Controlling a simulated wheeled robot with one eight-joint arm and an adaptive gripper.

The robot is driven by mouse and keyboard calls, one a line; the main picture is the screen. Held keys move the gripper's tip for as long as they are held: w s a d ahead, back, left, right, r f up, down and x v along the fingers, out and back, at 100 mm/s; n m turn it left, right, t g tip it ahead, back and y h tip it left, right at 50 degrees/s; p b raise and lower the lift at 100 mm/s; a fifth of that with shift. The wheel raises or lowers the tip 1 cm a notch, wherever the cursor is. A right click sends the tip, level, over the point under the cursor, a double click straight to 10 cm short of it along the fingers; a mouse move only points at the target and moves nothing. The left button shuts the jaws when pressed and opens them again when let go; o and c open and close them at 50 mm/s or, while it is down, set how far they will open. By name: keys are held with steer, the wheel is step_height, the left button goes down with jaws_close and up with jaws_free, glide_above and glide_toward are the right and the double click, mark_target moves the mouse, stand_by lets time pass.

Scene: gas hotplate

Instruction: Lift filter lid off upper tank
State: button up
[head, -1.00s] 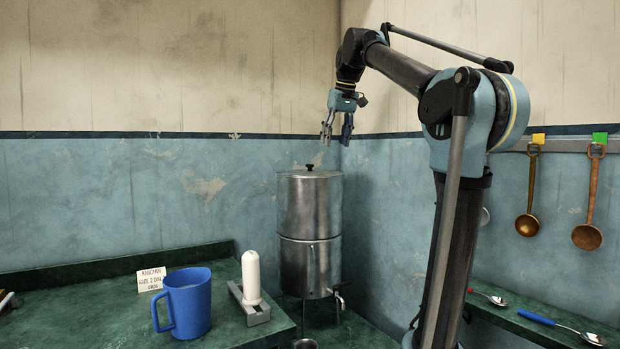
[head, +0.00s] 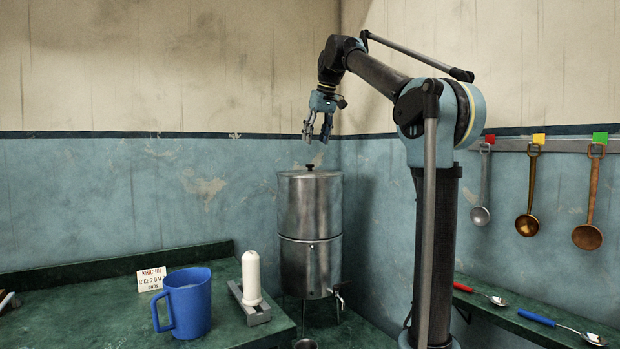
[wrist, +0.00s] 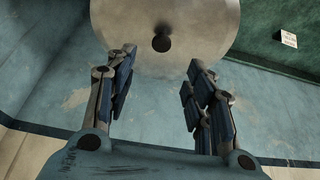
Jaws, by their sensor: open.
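The filter lid (head: 292,173) is a metal disc with a small black knob (head: 310,168). It sits on the steel upper tank (head: 310,208), which stands on a matching lower tank (head: 308,268) with a tap. My gripper (head: 317,141) is open and empty, pointing down above the knob with a gap between them. In the wrist view the lid (wrist: 205,30) fills the top middle. The knob (wrist: 161,43) lies between the lines of the two open fingers (wrist: 155,95), beyond their tips.
A blue jug (head: 187,303), a white filter candle (head: 251,277) on a grey holder and a small card (head: 151,279) are on the green counter at left. Ladles (head: 527,224) hang on the right wall; spoons (head: 535,318) lie on the ledge below. Walls meet behind the tank.

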mark_target(310, 170)
steer(key=shift+x, duration=5.05)
steer(key=shift+s, duration=0.1)
jaws_close()
